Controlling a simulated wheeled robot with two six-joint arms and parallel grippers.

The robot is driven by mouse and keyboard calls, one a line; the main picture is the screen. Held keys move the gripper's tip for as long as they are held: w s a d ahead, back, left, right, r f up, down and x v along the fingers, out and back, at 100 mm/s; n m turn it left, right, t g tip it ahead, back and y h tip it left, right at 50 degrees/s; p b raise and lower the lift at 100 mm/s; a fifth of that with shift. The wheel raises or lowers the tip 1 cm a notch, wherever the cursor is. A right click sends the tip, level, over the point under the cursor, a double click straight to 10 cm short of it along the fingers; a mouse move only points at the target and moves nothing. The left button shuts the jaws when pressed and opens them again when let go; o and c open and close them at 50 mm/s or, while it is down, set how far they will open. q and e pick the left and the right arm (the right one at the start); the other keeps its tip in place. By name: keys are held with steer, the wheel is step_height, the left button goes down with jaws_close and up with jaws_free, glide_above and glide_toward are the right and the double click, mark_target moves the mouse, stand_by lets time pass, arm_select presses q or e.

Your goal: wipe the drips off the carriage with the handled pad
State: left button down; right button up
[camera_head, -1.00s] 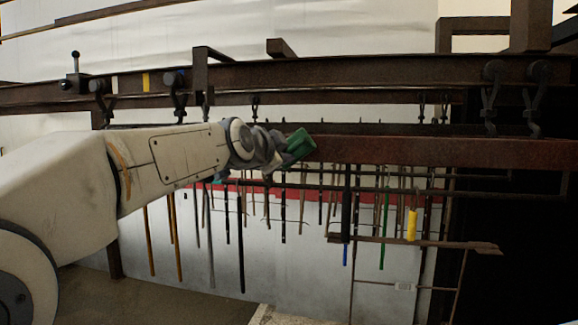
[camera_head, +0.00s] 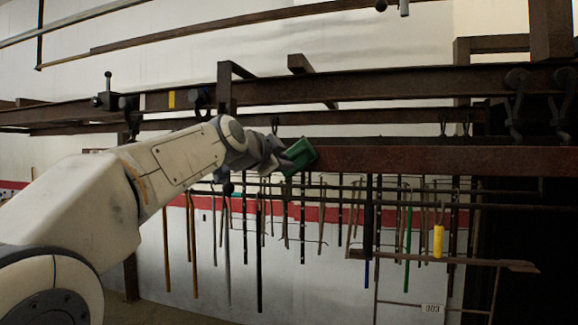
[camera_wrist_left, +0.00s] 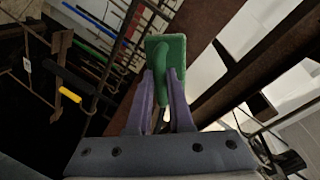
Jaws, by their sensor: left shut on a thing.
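The handled pad is a green block (camera_head: 299,155) with a green handle (camera_wrist_left: 160,70). My left gripper (camera_head: 280,153) is shut on the handle. In the left wrist view, its purple-grey fingers (camera_wrist_left: 161,88) stand on both sides of the handle, and the pad face (camera_wrist_left: 172,48) points away from me. In the head view the pad is in front of the left end of the lower reddish-brown beam; I cannot tell whether they touch. A dark fitting with an upright ball-topped lever (camera_head: 108,95) on the upper rail may be the carriage. I can make out no drips. My right gripper is not in view.
The rusty upper rail (camera_head: 380,88) and lower beam (camera_head: 450,160) run across the view. Dark clamps (camera_head: 515,95) hang at the right. Below hang several rods and tools, one with a yellow grip (camera_head: 438,241). A pale wall (camera_head: 330,275) stands behind.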

arm_select(q)
steer(key=shift+s+d+f+b+v, duration=0.1)
steer(key=shift+f+b+v, duration=0.05)
steer(key=shift+b+v, duration=0.65)
steer(key=shift+s+d+f+b+v, duration=0.15)
steer(key=shift+b+v, duration=0.3)
steer(key=shift+v, duration=0.7)
steer(key=shift+w+f+b+v, duration=0.1)
steer(key=shift+f+b+v, duration=0.1)
steer(key=shift+b+v, duration=0.6)
steer(key=shift+s, duration=0.3)
steer(key=v, duration=0.1)
steer(key=b+v, duration=0.1)
steer(key=shift+s+a+f, duration=0.1)
steer(key=shift+s+f, duration=0.05)
steer(key=shift+s, duration=0.3)
steer(key=r+p+x, duration=0.1)
steer(key=p+x, duration=0.1)
steer(key=x, duration=0.4)
steer(key=shift+w+a, duration=0.2)
steer(key=shift+w, duration=0.4)
